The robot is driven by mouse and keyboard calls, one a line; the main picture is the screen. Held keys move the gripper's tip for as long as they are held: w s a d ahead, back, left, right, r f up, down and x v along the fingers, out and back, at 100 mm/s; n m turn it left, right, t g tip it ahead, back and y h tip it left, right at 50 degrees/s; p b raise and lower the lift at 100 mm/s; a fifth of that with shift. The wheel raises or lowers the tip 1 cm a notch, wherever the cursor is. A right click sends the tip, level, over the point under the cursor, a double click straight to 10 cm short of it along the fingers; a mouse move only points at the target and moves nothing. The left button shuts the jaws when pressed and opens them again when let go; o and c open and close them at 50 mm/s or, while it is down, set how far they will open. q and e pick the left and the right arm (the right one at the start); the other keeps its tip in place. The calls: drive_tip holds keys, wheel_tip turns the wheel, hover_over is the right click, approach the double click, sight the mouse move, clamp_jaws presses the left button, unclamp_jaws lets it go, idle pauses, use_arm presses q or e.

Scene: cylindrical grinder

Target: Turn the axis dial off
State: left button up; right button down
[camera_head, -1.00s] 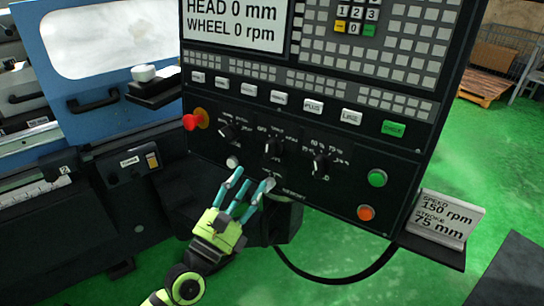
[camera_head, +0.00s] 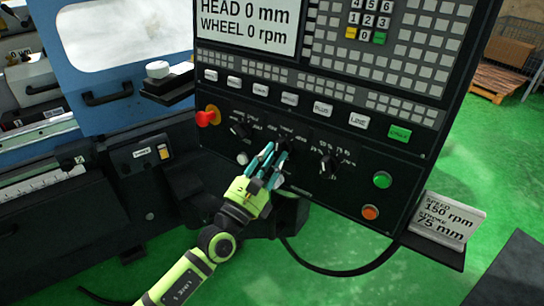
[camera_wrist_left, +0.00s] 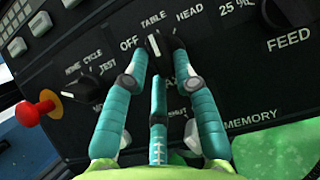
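The axis dial (camera_wrist_left: 154,46) is a black knob with a white line on the panel, in the middle of the left wrist view. Its labels read OFF, TABLE and HEAD; the white line points up toward TABLE, with OFF to its left. My left gripper (camera_head: 275,152) has teal fingers and a yellow-green palm, and it is at the dial in the head view. In the left wrist view its fingertips (camera_wrist_left: 156,48) stand close on either side of the knob, and the third finger lies below it. The fingers partly hide the dial. My right gripper is not in view.
A red emergency knob (camera_head: 206,117) and another dial (camera_head: 240,130) are left of the gripper. A FEED dial (camera_head: 327,163), a green button (camera_head: 382,180) and an orange button (camera_head: 370,212) are to its right. A sign (camera_head: 447,218) stands at the panel's lower right.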

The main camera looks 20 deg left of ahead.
use_arm(q)
drive_tip(key=shift+r+n+y, duration=0.3)
drive_tip(key=shift+y, duration=0.1)
clamp_jaws()
drive_tip(key=n+y, duration=0.1)
drive_tip(key=n+y+p, duration=0.1)
drive_tip(key=n, duration=0.1)
drive_tip(key=n+y, duration=0.1)
drive_tip(key=n, duration=0.1)
drive_tip(key=shift+d+r+t+p, duration=0.25)
drive_tip(key=shift+t+p, duration=0.15)
drive_tip(key=n+y+p, duration=0.1)
drive_tip(key=n, duration=0.1)
drive_tip(key=n+y, duration=0.2)
drive_tip(key=shift+s+d+n+g+p, duration=0.1)
drive_tip(key=shift+d+n+g+p, duration=0.1)
drive_tip(key=shift+n+g+p, duration=0.15)
drive_tip(key=shift+d+n+g+y+p, duration=0.1)
drive_tip(key=shift+n+g+y+p, duration=0.3)
drive_tip(key=shift+n+y, duration=0.5)
drive_tip(key=shift+n, duration=0.25)
drive_tip(key=o, duration=1)
unclamp_jaws()
drive_tip(key=shift+f, duration=0.15)
drive_tip(key=shift+s+f, duration=0.1)
drive_tip(key=shift+f, duration=0.05)
